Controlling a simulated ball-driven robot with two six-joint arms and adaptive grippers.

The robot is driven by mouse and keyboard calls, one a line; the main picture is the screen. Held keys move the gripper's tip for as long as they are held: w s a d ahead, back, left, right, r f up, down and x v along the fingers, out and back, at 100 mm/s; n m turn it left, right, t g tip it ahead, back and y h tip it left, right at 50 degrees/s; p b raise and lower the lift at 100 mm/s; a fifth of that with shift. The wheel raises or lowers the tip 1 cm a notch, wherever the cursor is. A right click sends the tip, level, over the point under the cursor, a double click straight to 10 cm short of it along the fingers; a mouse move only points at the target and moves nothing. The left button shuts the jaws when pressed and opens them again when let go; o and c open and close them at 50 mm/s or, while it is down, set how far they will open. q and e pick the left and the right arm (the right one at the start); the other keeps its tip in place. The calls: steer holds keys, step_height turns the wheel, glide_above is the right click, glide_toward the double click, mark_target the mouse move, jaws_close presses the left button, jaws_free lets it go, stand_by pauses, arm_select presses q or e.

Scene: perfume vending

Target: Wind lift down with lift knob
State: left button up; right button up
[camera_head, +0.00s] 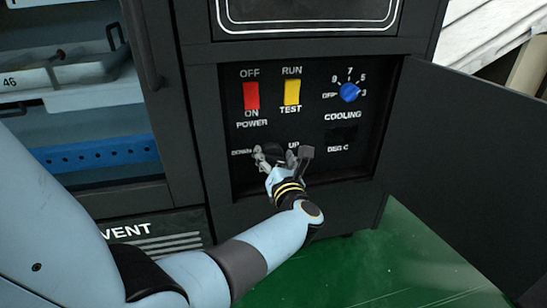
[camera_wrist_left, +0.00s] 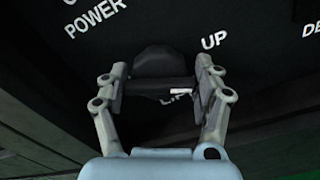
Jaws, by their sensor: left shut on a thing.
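The lift knob (camera_wrist_left: 158,62) is a dark, rounded knob low on the black control panel (camera_head: 355,125). In the wrist view it sits between the two fingers of my left gripper (camera_wrist_left: 160,84), which is shut on it. A small white mark shows at the knob's lower right edge, by the partly covered label below. UP is printed to its upper right. In the head view my left gripper (camera_head: 274,157) reaches the panel between the DOWN label (camera_head: 241,153) and the UP label (camera_head: 293,146), hiding much of the knob. My right gripper is not in view.
Above are a red power switch (camera_head: 251,95), a yellow run/test switch (camera_head: 292,91) and a blue cooling knob (camera_head: 349,92). An open black door (camera_head: 465,170) stands at the right. Shelves with a blue strip (camera_head: 100,154) are at the left. The floor (camera_head: 390,260) is green.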

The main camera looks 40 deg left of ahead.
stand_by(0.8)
arm_select(q)
steer(key=o, duration=1.2)
steer(key=shift+c, duration=0.2)
steer(key=shift+r, duration=0.1)
step_height(320, 180, up, 10)
steer(key=shift+f, duration=0.1)
